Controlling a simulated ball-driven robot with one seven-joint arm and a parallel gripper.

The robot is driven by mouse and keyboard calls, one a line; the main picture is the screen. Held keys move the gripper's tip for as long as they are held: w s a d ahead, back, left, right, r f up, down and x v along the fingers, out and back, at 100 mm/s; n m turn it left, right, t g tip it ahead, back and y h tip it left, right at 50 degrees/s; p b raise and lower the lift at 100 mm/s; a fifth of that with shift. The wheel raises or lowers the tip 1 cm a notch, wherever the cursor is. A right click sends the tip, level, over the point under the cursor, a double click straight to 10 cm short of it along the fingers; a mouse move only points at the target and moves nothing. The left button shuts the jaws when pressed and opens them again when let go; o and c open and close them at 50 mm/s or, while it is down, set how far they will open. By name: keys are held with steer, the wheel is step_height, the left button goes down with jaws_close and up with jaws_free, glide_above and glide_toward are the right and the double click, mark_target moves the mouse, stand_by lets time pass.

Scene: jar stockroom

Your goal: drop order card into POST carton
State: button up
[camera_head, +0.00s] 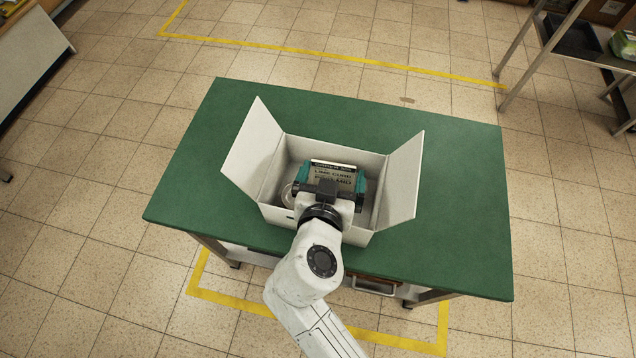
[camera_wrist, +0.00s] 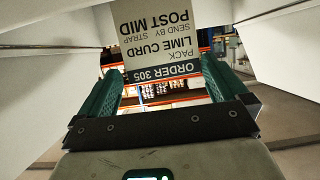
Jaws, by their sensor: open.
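The order card (camera_head: 333,178) is pale with a dark header and print. In the wrist view the card (camera_wrist: 165,35) appears upside down and reads ORDER 305, LIME CURD, POST MID. The white carton (camera_head: 400,180) stands on the green table with its left and right flaps spread. No POST marking shows on it. My gripper (camera_head: 332,184) is over the carton's mouth with teal fingers spread on either side of the card. The gripper (camera_wrist: 163,95) is open in the wrist view too. I cannot tell whether the card touches a finger or rests on anything.
The green table (camera_head: 460,190) is bare around the carton. A clear rounded thing (camera_head: 288,192) shows partly in the carton's left side. A metal rack (camera_head: 545,50) stands at the upper right. Yellow floor lines (camera_head: 320,53) run behind and in front of the table.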

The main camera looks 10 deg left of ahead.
steer(key=b+v, duration=0.1)
steer(key=v, duration=0.9)
steer(key=shift+s, duration=0.2)
steer(key=shift+s+r, duration=0.1)
